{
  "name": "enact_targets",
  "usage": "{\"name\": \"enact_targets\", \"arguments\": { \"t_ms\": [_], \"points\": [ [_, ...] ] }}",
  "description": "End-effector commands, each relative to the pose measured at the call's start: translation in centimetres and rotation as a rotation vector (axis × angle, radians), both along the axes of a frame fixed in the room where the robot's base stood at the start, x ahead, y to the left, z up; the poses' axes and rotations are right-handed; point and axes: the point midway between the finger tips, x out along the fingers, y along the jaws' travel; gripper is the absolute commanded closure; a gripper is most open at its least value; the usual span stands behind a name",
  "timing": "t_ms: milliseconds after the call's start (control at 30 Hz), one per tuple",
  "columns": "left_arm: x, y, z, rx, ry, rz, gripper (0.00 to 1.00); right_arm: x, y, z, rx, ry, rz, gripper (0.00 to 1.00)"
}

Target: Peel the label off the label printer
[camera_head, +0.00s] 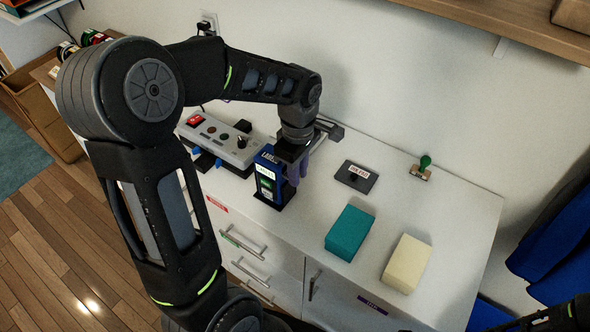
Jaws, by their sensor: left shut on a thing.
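The label printer (267,182) is a small upright blue and black device with a green-and-white front, standing on the white counter. A small white label with dark bars (269,157) shows at its top. My left gripper (296,172) points down close against the printer's right side, at the height of its upper part. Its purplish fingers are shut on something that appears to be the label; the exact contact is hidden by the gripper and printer. My right gripper is not in view; only dark parts of mine show at the lower right edge.
A grey control box (222,140) with a red switch stands left of the printer. To the right are a dark plate (356,177), a green-handled stamp (424,164), a teal block (348,233) and a cream block (407,263). The wall (420,95) is close behind.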

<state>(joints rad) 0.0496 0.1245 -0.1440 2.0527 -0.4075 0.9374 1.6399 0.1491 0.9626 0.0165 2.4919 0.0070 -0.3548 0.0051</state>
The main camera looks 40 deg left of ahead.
Motion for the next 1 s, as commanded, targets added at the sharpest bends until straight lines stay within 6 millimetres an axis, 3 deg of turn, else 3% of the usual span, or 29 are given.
{"name": "enact_targets", "arguments": {
  "t_ms": [1000],
  "points": [
    [0.0, -2.8, 0.0, 0.000, 0.001, -0.002, 1.00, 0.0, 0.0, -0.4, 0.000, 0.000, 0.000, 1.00]
  ]
}}
